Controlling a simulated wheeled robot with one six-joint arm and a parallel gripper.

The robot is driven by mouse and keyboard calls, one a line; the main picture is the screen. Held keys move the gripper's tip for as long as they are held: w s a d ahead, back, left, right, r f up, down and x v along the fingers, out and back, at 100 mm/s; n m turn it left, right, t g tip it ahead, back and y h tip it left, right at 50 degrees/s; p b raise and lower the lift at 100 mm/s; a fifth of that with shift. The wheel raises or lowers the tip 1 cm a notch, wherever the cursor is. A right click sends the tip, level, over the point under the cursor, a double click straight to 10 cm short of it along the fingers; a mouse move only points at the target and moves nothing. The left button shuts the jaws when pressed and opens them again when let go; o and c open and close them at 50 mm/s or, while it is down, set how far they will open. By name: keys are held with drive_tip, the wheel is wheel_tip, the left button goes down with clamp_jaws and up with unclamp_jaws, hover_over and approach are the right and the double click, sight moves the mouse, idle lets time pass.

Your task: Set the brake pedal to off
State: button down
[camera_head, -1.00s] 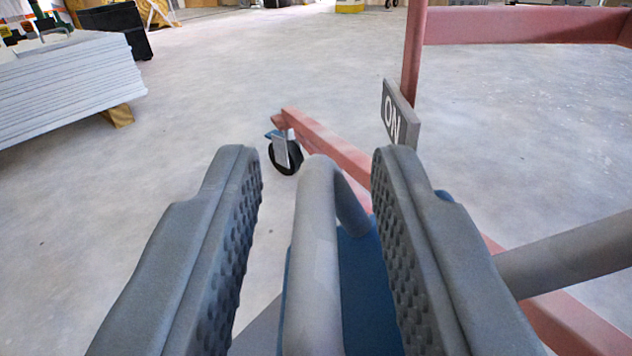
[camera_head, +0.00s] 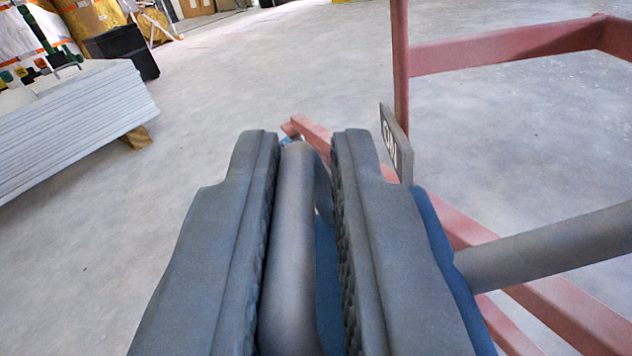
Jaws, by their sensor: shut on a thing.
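The brake pedal is a blue plate (camera_head: 328,290) with a grey looped handle bar (camera_head: 294,230) on it. My gripper (camera_head: 305,145) is shut on the handle bar, with one ridged finger on each side. The left finger lies along the bar; a narrow gap shows between the bar and the right finger, over the blue plate. A grey sign (camera_head: 396,143) stands behind the right finger, its lettering seen at a steep slant. Much of the plate is hidden by the fingers.
A pink-red frame (camera_head: 500,45) rises at the right, with floor beams running below. A grey bar (camera_head: 545,247) reaches in from the right. Stacked white panels (camera_head: 75,115) lie at the left. A black bin (camera_head: 122,50) stands behind them. Open concrete floor lies between.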

drive_tip(key=shift+w+a+r, duration=0.1)
drive_tip(key=shift+a+r, duration=0.05)
drive_tip(key=shift+a, duration=0.05)
drive_tip(key=c, duration=1.7)
unclamp_jaws()
drive_tip(key=shift+c, duration=0.2)
drive_tip(key=shift+o, duration=1.1)
drive_tip(key=shift+a, duration=0.25)
drive_tip(key=shift+d, duration=0.3)
drive_tip(key=shift+s, duration=0.3)
drive_tip(key=v, duration=1.6)
drive_tip(key=shift+s+a, duration=0.2)
drive_tip(key=shift+s, duration=0.2)
